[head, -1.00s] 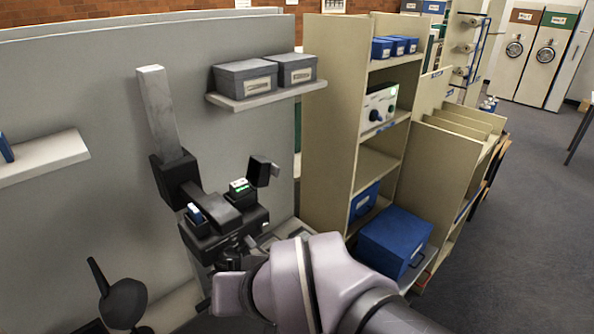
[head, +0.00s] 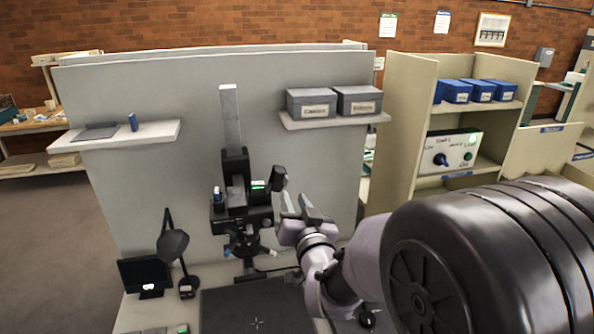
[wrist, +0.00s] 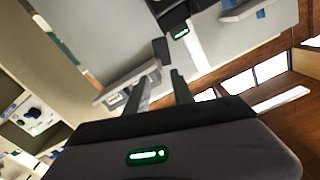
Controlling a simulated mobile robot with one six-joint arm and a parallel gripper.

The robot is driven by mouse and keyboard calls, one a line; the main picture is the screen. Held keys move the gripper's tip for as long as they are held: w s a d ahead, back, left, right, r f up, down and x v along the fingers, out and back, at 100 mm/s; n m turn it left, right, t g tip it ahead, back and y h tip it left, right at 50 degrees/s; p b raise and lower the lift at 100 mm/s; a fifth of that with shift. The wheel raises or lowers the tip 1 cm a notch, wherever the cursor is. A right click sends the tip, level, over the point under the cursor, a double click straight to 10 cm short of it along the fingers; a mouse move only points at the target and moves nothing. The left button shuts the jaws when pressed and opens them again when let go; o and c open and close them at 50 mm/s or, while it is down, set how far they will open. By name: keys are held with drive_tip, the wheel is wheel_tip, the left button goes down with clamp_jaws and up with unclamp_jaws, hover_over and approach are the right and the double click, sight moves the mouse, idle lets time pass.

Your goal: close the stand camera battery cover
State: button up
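The black stand camera (head: 240,222) sits on a grey column (head: 230,118) in front of the grey partition. Its battery compartment (head: 258,186) shows a green-lit label on top. The battery cover (head: 280,178) stands open at the compartment's right side. In the wrist view the cover (wrist: 161,50) is a small dark block beside the green-lit compartment (wrist: 181,34), beyond my fingertips. My gripper (head: 301,203) is open and empty, to the right of and slightly below the cover, apart from it. It also shows in the wrist view (wrist: 162,80), fingers spread.
A desk lamp (head: 173,245) and small screen (head: 145,275) stand left. Grey boxes (head: 312,103) rest on a wall shelf above right. A beige shelf unit (head: 403,130) stands farther right. The dark baseboard (head: 257,310) below is clear.

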sight(287, 182)
drive_tip(key=x, duration=0.8)
clamp_jaws()
